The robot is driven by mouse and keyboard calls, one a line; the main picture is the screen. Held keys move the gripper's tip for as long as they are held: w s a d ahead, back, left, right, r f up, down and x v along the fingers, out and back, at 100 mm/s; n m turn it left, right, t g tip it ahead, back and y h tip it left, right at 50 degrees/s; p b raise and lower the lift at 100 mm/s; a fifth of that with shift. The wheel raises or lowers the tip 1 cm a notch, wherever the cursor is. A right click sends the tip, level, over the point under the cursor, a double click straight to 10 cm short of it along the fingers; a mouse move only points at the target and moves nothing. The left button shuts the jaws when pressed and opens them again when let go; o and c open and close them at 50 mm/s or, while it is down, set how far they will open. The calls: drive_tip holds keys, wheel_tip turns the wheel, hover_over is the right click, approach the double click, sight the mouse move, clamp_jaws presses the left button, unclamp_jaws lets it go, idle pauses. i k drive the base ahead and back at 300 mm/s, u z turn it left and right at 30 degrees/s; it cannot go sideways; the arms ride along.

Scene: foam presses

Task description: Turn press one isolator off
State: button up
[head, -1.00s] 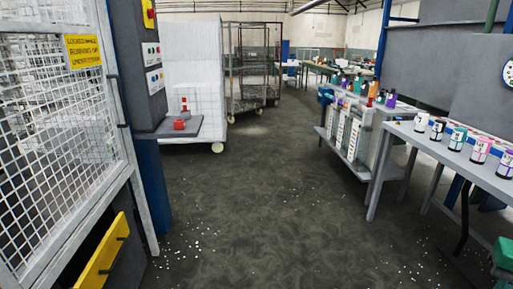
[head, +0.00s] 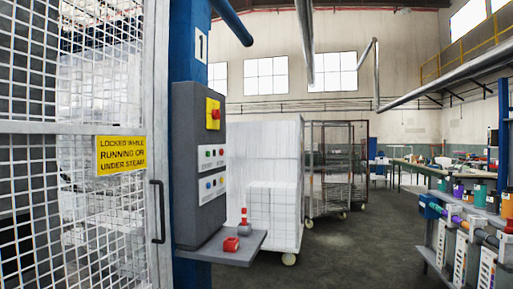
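The press one isolator (head: 213,114) is a red knob on a yellow plate, high on a grey control cabinet (head: 190,150). The cabinet is fixed to a blue column marked "1" (head: 201,45). The knob's setting is too small to tell. Below it on the cabinet are two white panels of small buttons (head: 213,158). A grey shelf (head: 225,250) under the cabinet holds a red block (head: 231,244) and a small red and grey upright item (head: 244,217). My gripper is in neither head frame.
A white mesh guard door (head: 75,200) with a yellow warning sign (head: 121,155) and black handle (head: 157,212) stands at left. White foam blocks (head: 272,160) on a wheeled trolley and a mesh cage trolley (head: 328,170) stand behind. Floor between is clear.

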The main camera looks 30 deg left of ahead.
sight(216, 114)
drive_tip(key=u, duration=0.15)
drive_tip(key=i, duration=1.15)
drive_tip(key=u, duration=0.45)
drive_tip(key=i, duration=1.2)
drive_tip(key=u, duration=0.45)
drive_tip(key=i, duration=0.55)
drive_tip(key=u, duration=0.15)
